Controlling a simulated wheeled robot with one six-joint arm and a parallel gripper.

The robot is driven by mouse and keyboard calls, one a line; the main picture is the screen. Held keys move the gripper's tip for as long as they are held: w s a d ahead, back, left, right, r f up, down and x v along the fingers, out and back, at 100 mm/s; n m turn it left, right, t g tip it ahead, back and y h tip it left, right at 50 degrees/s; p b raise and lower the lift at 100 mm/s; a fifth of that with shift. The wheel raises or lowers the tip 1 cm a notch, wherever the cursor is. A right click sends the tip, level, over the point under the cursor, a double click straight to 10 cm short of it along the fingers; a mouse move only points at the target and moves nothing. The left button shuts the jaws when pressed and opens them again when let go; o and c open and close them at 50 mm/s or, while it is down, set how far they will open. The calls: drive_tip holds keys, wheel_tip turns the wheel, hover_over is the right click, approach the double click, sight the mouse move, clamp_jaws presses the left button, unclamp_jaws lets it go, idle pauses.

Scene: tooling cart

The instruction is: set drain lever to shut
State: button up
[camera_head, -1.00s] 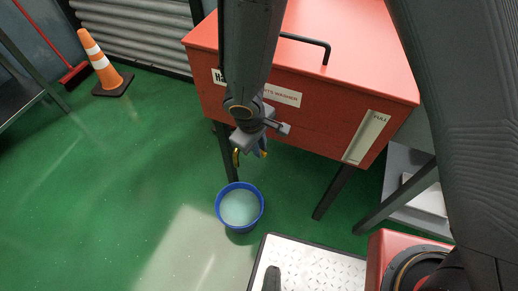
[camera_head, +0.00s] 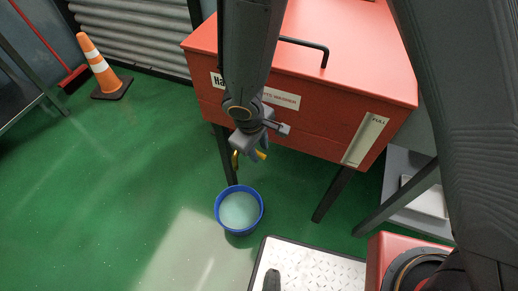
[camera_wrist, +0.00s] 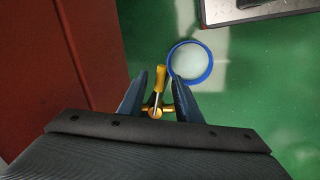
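The drain lever has a yellow handle (camera_head: 262,155) that shows just beside my gripper (camera_head: 251,147), under the front of the red parts washer (camera_head: 330,125). In the wrist view the yellow handle (camera_wrist: 160,76) points up the picture from a brass valve body (camera_wrist: 154,112). My gripper (camera_wrist: 156,76) is open, with one dark blue finger on each side of the handle. The right finger is very near the handle; I cannot tell if it touches. A yellow spout (camera_head: 235,159) hangs at the left of the gripper. My gripper partly hides the valve in the head view.
A blue bucket (camera_head: 218,212) of pale liquid stands on the green floor below the valve. The washer's dark legs (camera_head: 333,193) stand either side. A tread-plate platform (camera_head: 310,268) is in front. A traffic cone (camera_head: 103,68) is far left, with open floor between.

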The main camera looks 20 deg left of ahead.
wheel_tip(320, 180, up, 7)
drive_tip(key=s+p, duration=0.1)
drive_tip(key=shift+s+a+p, duration=0.15)
drive_tip(key=shift+a+p, duration=0.1)
drive_tip(key=shift+p, duration=0.1)
